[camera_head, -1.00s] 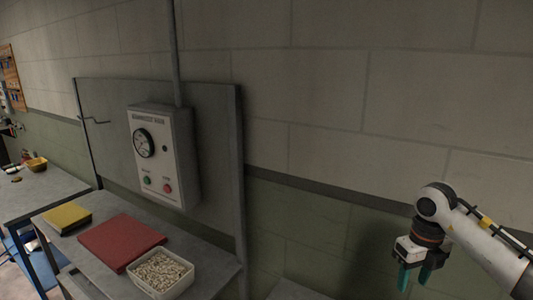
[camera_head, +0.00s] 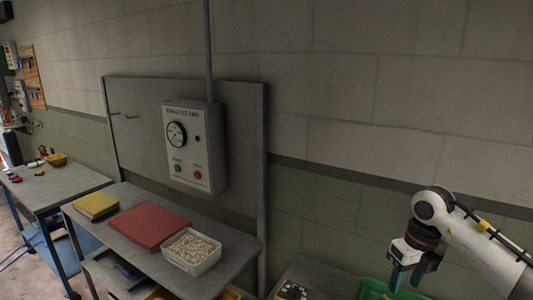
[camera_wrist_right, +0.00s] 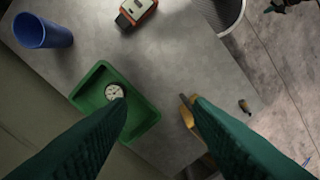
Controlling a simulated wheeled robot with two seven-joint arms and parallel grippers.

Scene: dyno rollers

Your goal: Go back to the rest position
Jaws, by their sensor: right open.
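My right gripper (camera_head: 408,279) shows at the lower right in the head view, at the end of my white arm, with its green fingers pointing down. In the right wrist view its two green fingers (camera_wrist_right: 160,120) are spread apart, with nothing between them. It hangs above a grey table. My left gripper is in no view.
Below the right gripper are a green tray (camera_wrist_right: 153,118) holding a round dial, a blue cup (camera_wrist_right: 42,32) and an orange-and-grey device (camera_wrist_right: 136,12). In the head view, a control box (camera_head: 193,147), red folder (camera_head: 148,226) and white bin (camera_head: 191,252) are left.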

